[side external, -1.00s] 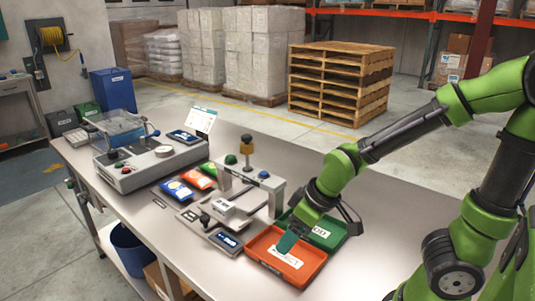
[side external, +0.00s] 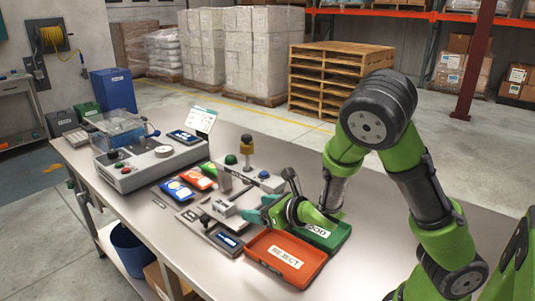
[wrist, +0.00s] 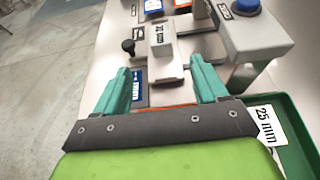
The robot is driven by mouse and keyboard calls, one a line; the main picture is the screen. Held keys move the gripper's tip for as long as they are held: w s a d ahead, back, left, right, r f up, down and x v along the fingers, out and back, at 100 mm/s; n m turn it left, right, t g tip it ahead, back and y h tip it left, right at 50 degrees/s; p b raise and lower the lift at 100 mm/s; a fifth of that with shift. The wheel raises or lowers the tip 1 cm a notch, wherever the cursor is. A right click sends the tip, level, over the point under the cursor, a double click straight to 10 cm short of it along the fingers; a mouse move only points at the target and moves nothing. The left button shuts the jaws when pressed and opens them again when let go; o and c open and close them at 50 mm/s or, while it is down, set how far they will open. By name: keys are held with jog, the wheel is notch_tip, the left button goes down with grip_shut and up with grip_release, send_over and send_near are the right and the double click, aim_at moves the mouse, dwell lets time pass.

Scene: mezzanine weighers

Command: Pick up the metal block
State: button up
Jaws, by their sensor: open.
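In the wrist view the metal block (wrist: 161,40) is ahead of my fingers, near the top centre. My gripper (side external: 258,213) is to the right of the block and tilted towards it, its teal fingers apart. In the wrist view my gripper (wrist: 163,84) is open, with nothing held between the fingers. The block looks clear of both fingers.
A red REJECT tray (side external: 285,258) and a green tray (side external: 333,240) lie beside my gripper. A black knob (wrist: 128,46) stands left of the block; a blue button (wrist: 245,6) tops the housing at right.

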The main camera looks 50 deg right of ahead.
aim_at(224, 204)
jog(key=x, duration=1.6)
jog(key=shift+f, duration=0.1)
jog(key=c, duration=1.2)
